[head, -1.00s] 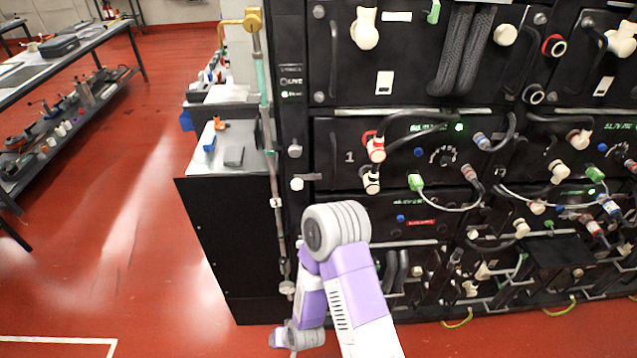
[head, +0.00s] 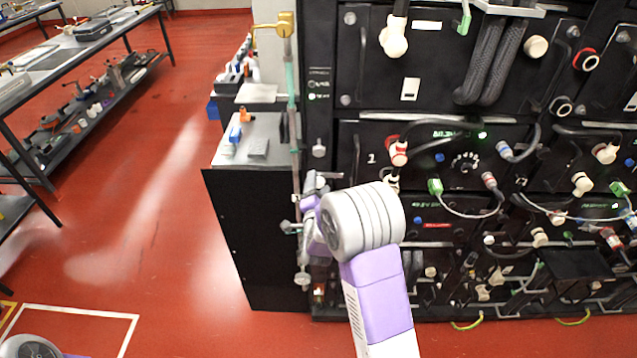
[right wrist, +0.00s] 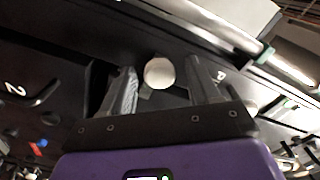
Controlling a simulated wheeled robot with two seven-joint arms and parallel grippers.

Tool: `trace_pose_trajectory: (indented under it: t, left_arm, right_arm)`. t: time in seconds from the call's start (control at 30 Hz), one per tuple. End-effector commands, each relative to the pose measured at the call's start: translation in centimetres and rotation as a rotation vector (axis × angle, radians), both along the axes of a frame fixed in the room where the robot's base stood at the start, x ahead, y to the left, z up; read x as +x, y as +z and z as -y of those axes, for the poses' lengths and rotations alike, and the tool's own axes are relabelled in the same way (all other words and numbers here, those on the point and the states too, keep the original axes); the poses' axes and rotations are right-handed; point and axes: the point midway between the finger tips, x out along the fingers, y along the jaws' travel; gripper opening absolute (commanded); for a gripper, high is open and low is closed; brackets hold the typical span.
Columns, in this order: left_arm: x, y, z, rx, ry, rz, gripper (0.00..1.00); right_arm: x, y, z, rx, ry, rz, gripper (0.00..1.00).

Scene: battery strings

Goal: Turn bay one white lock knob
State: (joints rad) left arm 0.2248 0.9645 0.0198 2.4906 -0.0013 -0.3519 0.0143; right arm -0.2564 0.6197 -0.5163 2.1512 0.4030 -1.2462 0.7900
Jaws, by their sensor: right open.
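A round white knob (right wrist: 159,73) shows in the right wrist view, between the two grey fingers of my right gripper (right wrist: 162,88). The fingers are open and stand on either side of it, with a gap visible on each side. In the head view my right gripper (head: 316,188) is at the left edge of the black rack, left of the bay marked 1 (head: 371,158). The arm hides part of that bay's lower left. Another pale knob (head: 319,148) sits on the rack's edge strip just above the gripper. My left gripper is not in view.
Hoses and connectors (head: 399,152) stick out of the bay front right of my arm. A vertical pipe (head: 293,130) and a side cabinet (head: 245,240) stand close on the left. The red floor is clear farther left, up to a workbench (head: 105,45).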

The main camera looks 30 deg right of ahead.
Motion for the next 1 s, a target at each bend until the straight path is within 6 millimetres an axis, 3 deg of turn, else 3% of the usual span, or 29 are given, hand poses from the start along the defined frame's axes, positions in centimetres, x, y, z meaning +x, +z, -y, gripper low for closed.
trace_pose_trajectory:
  t: [0.2,0.47,0.8,1.0]
  left_arm:
    - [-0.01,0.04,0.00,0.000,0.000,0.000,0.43]
    - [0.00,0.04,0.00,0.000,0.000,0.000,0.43]
    - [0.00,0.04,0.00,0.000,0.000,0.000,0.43]
    - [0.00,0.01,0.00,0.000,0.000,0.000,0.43]
  right_arm:
    - [1.23,-0.06,0.81,-0.001,-0.001,-0.002,0.61]
    - [1.30,-0.07,0.82,-0.001,0.000,-0.003,0.61]
    - [1.29,-0.06,0.80,-0.001,0.000,-0.002,0.09]
    - [1.28,-0.06,0.82,-0.005,0.000,-0.005,0.06]
